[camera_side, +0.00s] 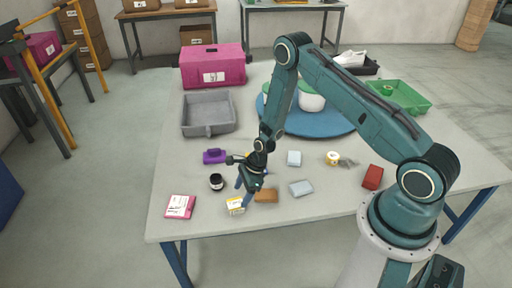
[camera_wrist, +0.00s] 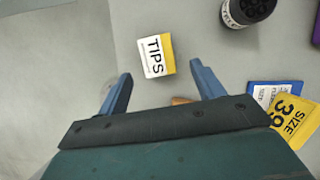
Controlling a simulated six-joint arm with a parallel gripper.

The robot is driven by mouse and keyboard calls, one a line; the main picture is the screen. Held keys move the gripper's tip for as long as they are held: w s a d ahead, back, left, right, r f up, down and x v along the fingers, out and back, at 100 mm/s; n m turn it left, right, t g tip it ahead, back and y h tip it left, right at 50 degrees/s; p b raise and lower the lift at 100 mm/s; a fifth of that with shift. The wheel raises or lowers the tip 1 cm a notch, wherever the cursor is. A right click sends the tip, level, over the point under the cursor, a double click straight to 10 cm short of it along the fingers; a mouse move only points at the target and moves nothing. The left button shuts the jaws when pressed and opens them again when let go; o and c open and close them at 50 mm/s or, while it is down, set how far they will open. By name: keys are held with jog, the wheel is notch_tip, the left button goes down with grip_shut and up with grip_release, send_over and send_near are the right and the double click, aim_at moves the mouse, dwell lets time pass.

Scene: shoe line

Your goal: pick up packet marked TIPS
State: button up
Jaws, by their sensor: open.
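The packet marked TIPS (camera_wrist: 155,56) is small, white and yellow, and lies flat on the table, its label turned sideways in the wrist view. In the side view a white and yellow packet (camera_side: 235,206), its print too small to read, lies near the front edge of the table. My gripper (camera_wrist: 163,83) is open and empty, its two blue fingers spread wide. In the wrist view the packet shows just beyond the fingertips, in line with the gap. In the side view my gripper (camera_side: 246,193) hangs low, close above and beside the packet.
A dark jar (camera_wrist: 248,10) stands near the packet. A yellow SIZE 39 card (camera_wrist: 293,118) overlaps a blue-edged card (camera_wrist: 272,92). A brown block (camera_side: 266,196) lies right of my gripper. A pink and white packet (camera_side: 180,206) lies left. A grey tray (camera_side: 208,129) stands farther back.

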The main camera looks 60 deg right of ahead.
aim_at(237, 202)
jog(key=shift+f, duration=0.1)
jog(key=shift+x, duration=2.5)
jog(key=shift+a, duration=0.15)
jog(key=c, duration=1.1)
notch_tip(237, 202, up, 20)
